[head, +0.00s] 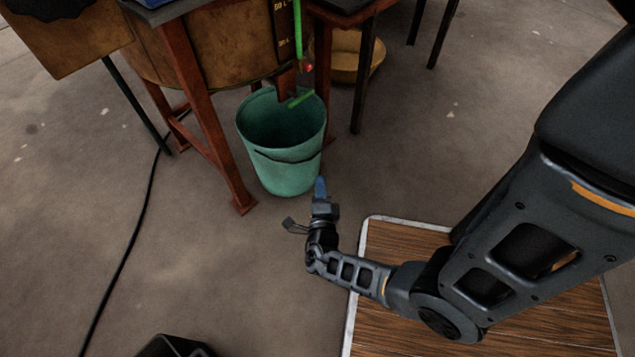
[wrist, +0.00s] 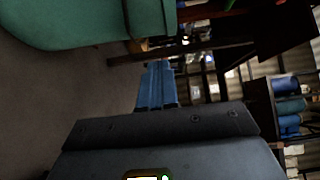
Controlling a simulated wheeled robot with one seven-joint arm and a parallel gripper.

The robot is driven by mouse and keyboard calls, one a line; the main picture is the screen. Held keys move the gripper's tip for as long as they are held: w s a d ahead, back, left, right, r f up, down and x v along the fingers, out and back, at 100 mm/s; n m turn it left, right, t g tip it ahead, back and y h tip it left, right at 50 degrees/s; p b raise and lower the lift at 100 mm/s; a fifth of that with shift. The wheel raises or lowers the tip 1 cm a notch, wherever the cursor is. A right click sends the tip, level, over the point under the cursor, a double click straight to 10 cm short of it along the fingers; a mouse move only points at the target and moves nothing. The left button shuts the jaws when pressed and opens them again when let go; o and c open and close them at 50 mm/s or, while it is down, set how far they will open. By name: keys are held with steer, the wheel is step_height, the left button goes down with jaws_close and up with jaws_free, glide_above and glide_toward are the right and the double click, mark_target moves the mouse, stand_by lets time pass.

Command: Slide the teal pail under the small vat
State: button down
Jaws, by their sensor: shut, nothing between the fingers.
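The teal pail (head: 285,170) stands upright on the floor in the head view, at the front of the small vat (head: 225,50), beside its red-brown leg. The pail looks empty inside. A green lever and spout hang over its rim. My gripper (head: 320,185) is low, at the pail's lower right side, with its blue fingers shut and nothing between them. In the wrist view the blue fingers (wrist: 157,85) are together, and the pail (wrist: 85,22) fills the upper left. I cannot tell whether the fingertips touch the pail.
A yellowish basin (head: 355,58) sits on the floor behind, under a dark-legged table. A black cable (head: 135,235) runs along the floor at left. A wooden board with a pale edge (head: 520,320) lies under my arm. The floor in front of the pail is clear.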

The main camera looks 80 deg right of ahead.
steer(key=b, duration=0.2)
glide_toward(309, 147)
steer(key=s+d, duration=0.2)
steer(key=d, duration=0.1)
steer(key=w+d, duration=0.1)
steer(key=w+d+b, duration=0.1)
steer(key=shift+w+d, duration=0.25)
steer(key=shift+d, duration=0.05)
steer(key=shift+w+d, duration=0.25)
steer(key=shift+w, duration=0.25)
